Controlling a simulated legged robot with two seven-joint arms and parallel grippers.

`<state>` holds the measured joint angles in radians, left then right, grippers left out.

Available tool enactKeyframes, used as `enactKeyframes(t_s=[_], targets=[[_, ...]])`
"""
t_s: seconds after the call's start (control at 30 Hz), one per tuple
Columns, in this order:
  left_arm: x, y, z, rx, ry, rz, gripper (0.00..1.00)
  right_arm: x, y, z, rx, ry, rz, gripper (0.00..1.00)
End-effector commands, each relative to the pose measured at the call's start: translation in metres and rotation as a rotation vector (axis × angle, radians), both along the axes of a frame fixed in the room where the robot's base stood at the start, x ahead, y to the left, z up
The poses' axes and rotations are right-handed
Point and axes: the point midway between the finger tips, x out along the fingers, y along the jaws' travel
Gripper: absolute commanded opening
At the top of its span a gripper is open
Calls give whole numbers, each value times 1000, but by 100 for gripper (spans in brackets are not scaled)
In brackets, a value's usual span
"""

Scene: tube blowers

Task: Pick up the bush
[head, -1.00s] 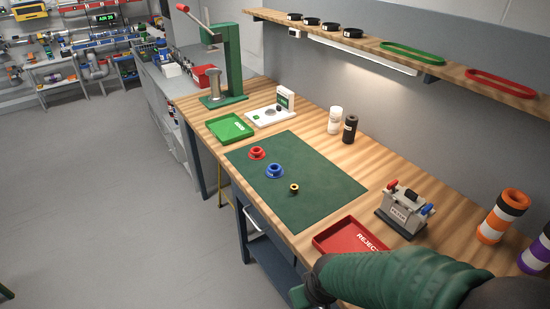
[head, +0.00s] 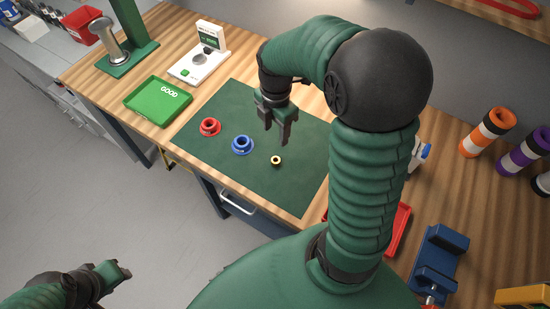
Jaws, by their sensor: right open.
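The bush appears to be the small brass ring (head: 276,160), lying on the green mat (head: 300,182). A blue flanged ring (head: 242,145) and a red flanged ring (head: 210,127) lie to its left on the mat. My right gripper (head: 276,141) points down over the mat, just above the brass ring in the picture. It is open with nothing between its fingers. Its height above the ring is hard to judge. My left gripper (head: 122,270) is at the lower left, over the floor and away from the bench; its jaw opening is unclear.
A green GOOD tray (head: 158,101), a white scale-like device (head: 198,67) and a green press (head: 125,40) stand at the back left. A red tray (head: 402,225) is partly hidden behind my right arm. A blue fixture (head: 437,258) and striped rolls (head: 487,132) are at the right.

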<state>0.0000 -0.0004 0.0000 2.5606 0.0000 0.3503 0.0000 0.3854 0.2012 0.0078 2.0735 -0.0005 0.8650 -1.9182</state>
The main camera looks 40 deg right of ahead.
Motion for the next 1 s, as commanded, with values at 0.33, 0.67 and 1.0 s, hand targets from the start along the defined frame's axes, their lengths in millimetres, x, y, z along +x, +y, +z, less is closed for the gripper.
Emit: enactKeyframes(t_s=[0.33,0.67,1.0], targets=[[0,0,-4,0,0,0,36,3,1,-88,1,6,-1,51],[0,0,1,0,-1,0,36,-2,-3,-134,1,6,-3,51],[0,0,1,0,0,0,36,-1,-3,-148,-1,2,-2,50]])
